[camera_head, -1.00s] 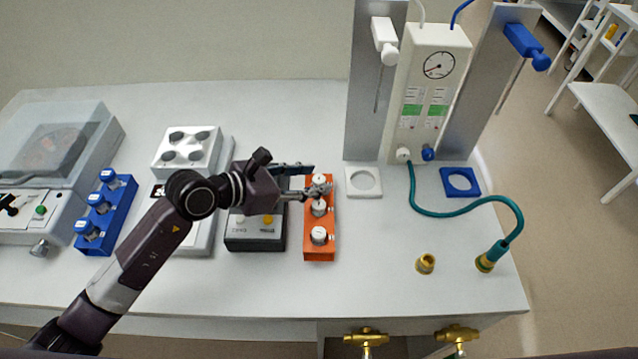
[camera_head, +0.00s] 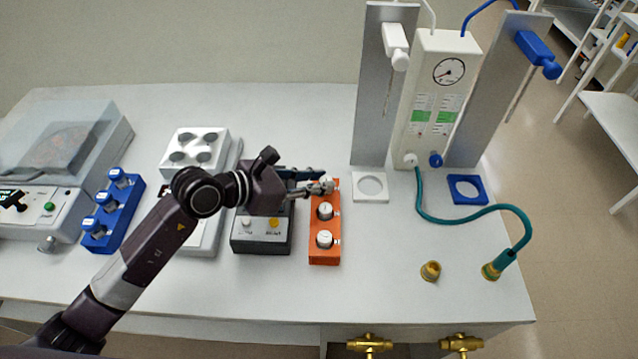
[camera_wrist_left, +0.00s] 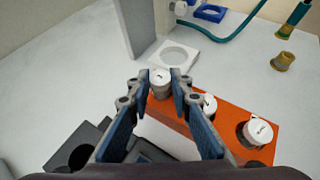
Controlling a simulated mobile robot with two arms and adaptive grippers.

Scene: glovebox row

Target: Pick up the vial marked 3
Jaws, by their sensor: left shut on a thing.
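The orange rack (camera_head: 324,255) holds white-capped vials in a row. The middle vial (camera_head: 325,211) and the near vial (camera_head: 325,239) stand upright in it. My left gripper (camera_head: 322,187) is at the rack's far end, shut on the far vial, whose white cap (camera_wrist_left: 160,76) shows between the fingertips in the left wrist view. The cap bears a small dark mark, too small to read surely. I cannot tell whether this vial is raised from its seat. The fingers (camera_wrist_left: 158,88) hide part of it. My right gripper is not in view.
A dark box with buttons (camera_head: 262,234) stands left of the rack. A white square ring (camera_head: 370,187) lies just beyond it to the right. A blue rack (camera_head: 113,213) with vials stands far left. A teal hose (camera_head: 470,213) and brass fittings (camera_head: 430,271) are at right.

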